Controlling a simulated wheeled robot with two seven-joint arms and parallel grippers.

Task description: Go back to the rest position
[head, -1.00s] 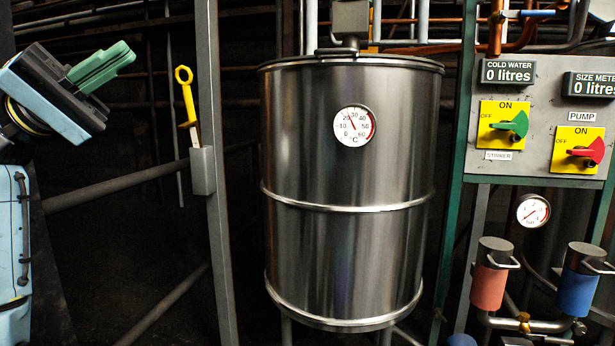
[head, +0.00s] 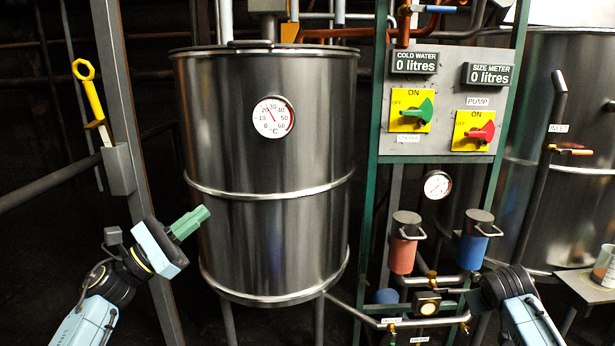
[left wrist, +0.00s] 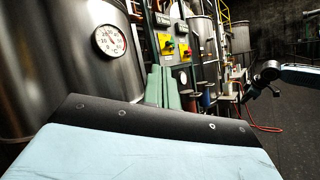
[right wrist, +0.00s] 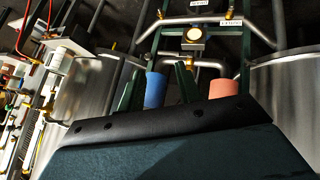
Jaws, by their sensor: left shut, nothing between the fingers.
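My left gripper (head: 200,215) is at the lower left of the head view, in front of the steel tank (head: 262,155) as seen from there. Its green fingers are together and empty, pointing up and right. In the left wrist view its fingers (left wrist: 160,85) stand side by side, with the tank at left. My right arm (head: 515,300) is at the lower right of the head view, where its fingertips are hard to make out. In the right wrist view the right gripper (right wrist: 158,85) has its two green fingers apart, with nothing held.
A control panel (head: 449,105) with yellow switches stands right of the tank, above a red cylinder (head: 403,255) and a blue cylinder (head: 475,250). A grey post (head: 125,120) with a yellow-handled tool (head: 88,90) is at left. A second tank (head: 570,190) stands at right.

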